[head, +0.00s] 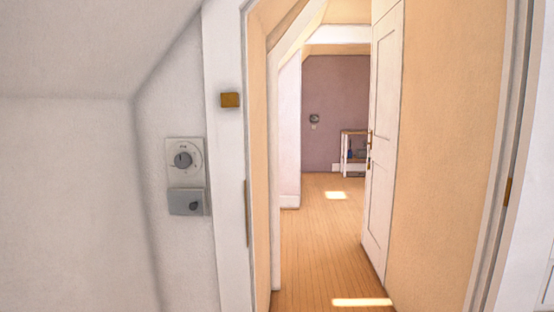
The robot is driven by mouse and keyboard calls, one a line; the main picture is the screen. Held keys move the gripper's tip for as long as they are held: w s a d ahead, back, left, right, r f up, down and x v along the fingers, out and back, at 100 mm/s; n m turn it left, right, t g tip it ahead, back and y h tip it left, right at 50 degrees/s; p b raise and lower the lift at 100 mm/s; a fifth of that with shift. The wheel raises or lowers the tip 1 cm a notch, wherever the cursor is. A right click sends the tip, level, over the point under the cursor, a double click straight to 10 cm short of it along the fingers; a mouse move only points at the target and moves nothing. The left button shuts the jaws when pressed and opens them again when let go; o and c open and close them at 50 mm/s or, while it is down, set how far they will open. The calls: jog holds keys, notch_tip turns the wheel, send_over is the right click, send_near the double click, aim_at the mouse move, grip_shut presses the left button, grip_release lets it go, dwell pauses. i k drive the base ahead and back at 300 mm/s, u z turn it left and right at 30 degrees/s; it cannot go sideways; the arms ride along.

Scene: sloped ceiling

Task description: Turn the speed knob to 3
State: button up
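A dark grey round knob (183,160) sits on a pale wall plate (171,143) left of the doorway. A light dial ring surrounds the knob, with small markings too blurred to read. I cannot tell which number the knob points to. Just below is a grey box (180,203) with a smaller dark knob (194,205) at its lower right. I cannot tell from labels which of the two is the speed knob. My gripper is not in view.
A white door frame (228,160) with a brass-coloured plate (230,100) stands right of the controls. The wooden floor (315,240) runs clear through the doorway, past an open white door (383,140). A sloped ceiling (90,45) hangs low at left.

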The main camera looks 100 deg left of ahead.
aim_at(182, 160)
jog(key=z, duration=5.75)
